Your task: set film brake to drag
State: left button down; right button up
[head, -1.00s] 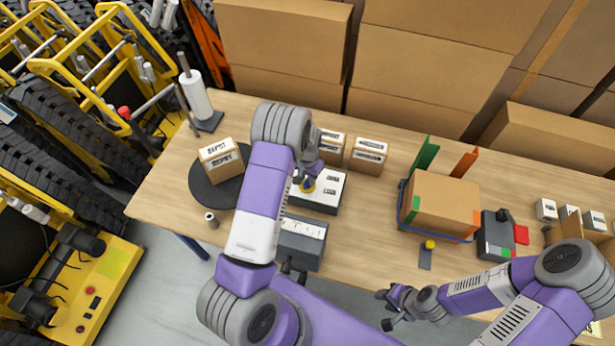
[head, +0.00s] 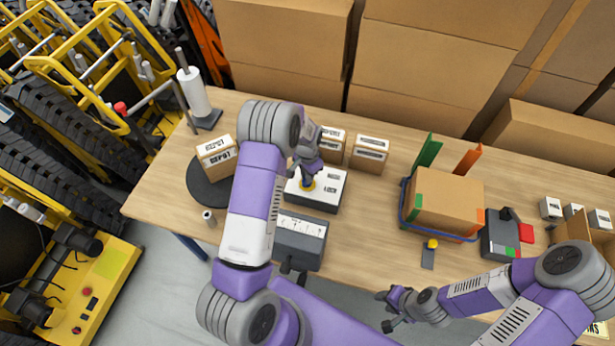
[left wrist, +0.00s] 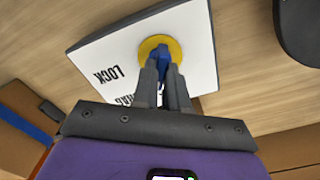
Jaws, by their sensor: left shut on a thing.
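The film brake is a box with a white top (head: 330,188) and a round yellow dial (head: 307,185) on it. In the left wrist view the white top (left wrist: 98,58) carries the word LOCK and a second word partly hidden by a finger. The yellow dial (left wrist: 149,43) has a blue knob (left wrist: 162,56) at its centre. My left gripper (head: 307,181) is over the dial, its fingers (left wrist: 162,70) shut on the blue knob. The fingers hide part of the knob and the other markings. My right gripper (head: 384,310) is open and empty, low in the head view, away from the brake.
A grey box with a scale (head: 300,240) stands in front of the brake. Small cartons (head: 369,154) stand behind it. A labelled carton (head: 217,155) sits on a dark round plate (head: 205,192) to the left. A larger carton (head: 443,205) stands to the right. Table is bare between.

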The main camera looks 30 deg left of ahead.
pick_arm(q)
jog(key=shift+m+b, duration=0.6)
jog(key=shift+m, duration=0.7)
jog(key=c, duration=1.2)
grip_release()
jog(key=shift+o, duration=0.2)
notch_tip(320, 180, up, 8)
jog(key=shift+f, duration=0.2)
